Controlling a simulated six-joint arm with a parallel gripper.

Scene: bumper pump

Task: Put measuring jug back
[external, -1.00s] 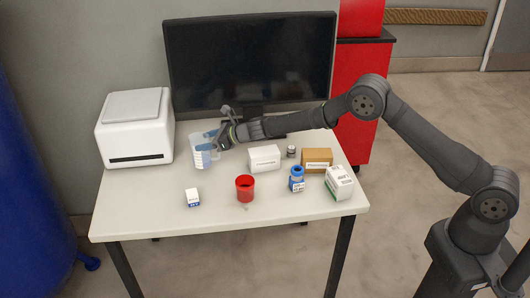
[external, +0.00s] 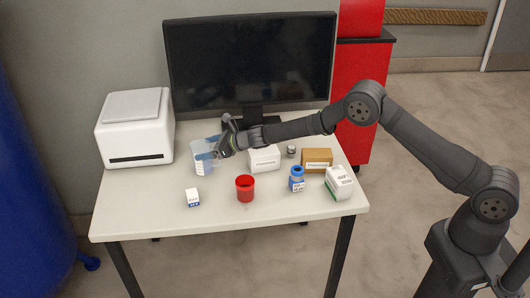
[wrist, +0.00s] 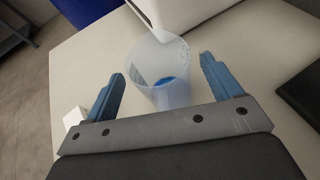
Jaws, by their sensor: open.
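The measuring jug (external: 200,166) is a translucent, pale cup standing upright on the table, right of the white printer. It also shows in the wrist view (wrist: 160,75), with blue at its bottom. My gripper (external: 208,147) is at the jug's upper right side in the external view. In the wrist view my gripper (wrist: 162,67) is open, with one blue finger on each side of the jug and a gap beside each. The fingers partly cover the jug in the external view. I cannot tell whether either finger touches it.
The white printer (external: 135,130) stands left of the jug, and the monitor (external: 250,60) behind. A red cup (external: 245,188), a small white box (external: 193,198), a blue-capped bottle (external: 297,180), and boxes (external: 264,158) stand nearby. The front left of the table (external: 135,215) is clear.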

